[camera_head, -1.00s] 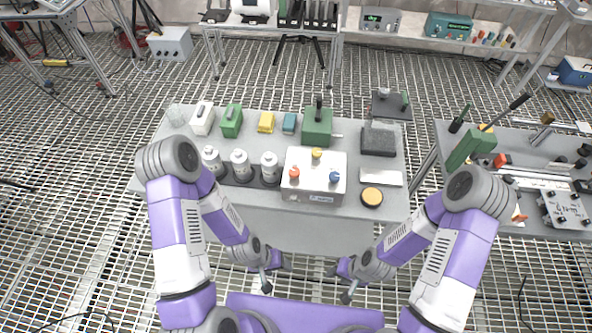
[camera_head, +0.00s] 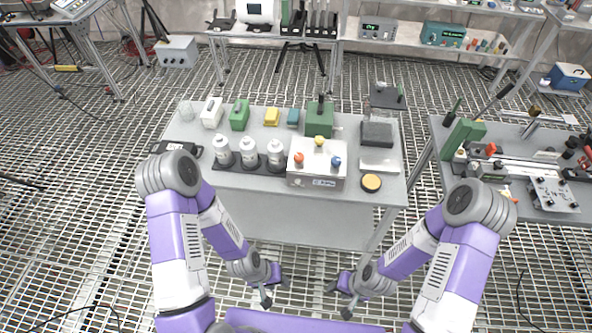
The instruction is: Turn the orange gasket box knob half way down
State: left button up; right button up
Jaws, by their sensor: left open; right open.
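A light box (camera_head: 318,172) with three coloured knobs stands at the front of the grey table. Its orange-red knob (camera_head: 299,158) is on the left, a yellow knob (camera_head: 319,141) at the back and a blue knob (camera_head: 336,161) on the right. The angle of the orange knob is too small to read. My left gripper (camera_head: 273,289) is open and empty, low in front of the table. My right gripper (camera_head: 339,297) is open and empty, to its right. Both are well apart from the box.
Several white bottles (camera_head: 248,152) stand left of the box. A green machine (camera_head: 320,120) is behind it, and a round orange-topped disc (camera_head: 371,183) lies to its right. A second table (camera_head: 520,190) with tools stands at the right. Floor in front of the table is clear.

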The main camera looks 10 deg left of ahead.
aim_at(298, 157)
jog(key=u, duration=0.95)
jog(key=i, duration=0.5)
jog(key=z, duration=0.95)
